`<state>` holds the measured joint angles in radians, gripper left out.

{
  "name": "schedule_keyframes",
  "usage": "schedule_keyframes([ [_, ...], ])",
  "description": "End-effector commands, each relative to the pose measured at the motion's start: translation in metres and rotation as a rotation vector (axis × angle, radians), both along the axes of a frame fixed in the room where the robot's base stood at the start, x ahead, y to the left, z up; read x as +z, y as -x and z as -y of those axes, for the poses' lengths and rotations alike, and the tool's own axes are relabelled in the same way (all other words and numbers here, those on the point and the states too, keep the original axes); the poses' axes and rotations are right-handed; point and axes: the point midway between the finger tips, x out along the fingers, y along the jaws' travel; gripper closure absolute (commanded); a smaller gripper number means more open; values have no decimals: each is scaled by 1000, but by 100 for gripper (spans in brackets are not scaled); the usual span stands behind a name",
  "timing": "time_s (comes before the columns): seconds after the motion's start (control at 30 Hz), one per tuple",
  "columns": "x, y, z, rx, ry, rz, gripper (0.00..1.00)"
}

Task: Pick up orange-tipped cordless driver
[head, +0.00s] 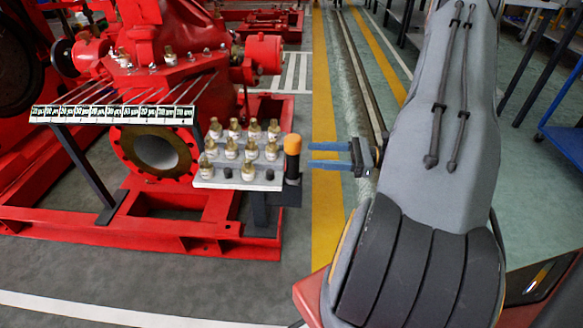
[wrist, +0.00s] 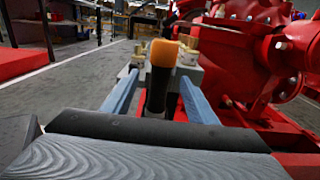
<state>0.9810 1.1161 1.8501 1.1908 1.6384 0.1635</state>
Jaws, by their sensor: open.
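The cordless driver (head: 292,157) stands upright at the right end of a small stand, a dark body with an orange top. It also shows in the wrist view (wrist: 161,75), between my two blue fingers. My gripper (head: 312,155) is open, just right of the driver in the head view, with its fingers pointing left toward it. In the wrist view the fingers (wrist: 161,92) lie on either side of the driver, with gaps to it. The driver's lower end is hidden by its holder in the head view.
The grey stand (head: 235,184) holds several brass fittings (head: 233,130) close beside the driver. A rack of labelled tags (head: 115,114) and the red pumpset (head: 170,90) are to the left. Open floor with a yellow stripe (head: 327,210) lies right of the stand.

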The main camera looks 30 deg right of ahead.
Motion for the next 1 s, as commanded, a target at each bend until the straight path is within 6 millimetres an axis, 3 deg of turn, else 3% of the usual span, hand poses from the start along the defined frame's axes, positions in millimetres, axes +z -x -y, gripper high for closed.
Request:
schedule_keyframes([
  [0.47, -9, -32, -42, 3, 1, 0, 47],
  [0.73, -8, -35, -46, 1, 2, 0, 47],
  [1.0, -8, -34, -46, 1, 2, 0, 93],
])
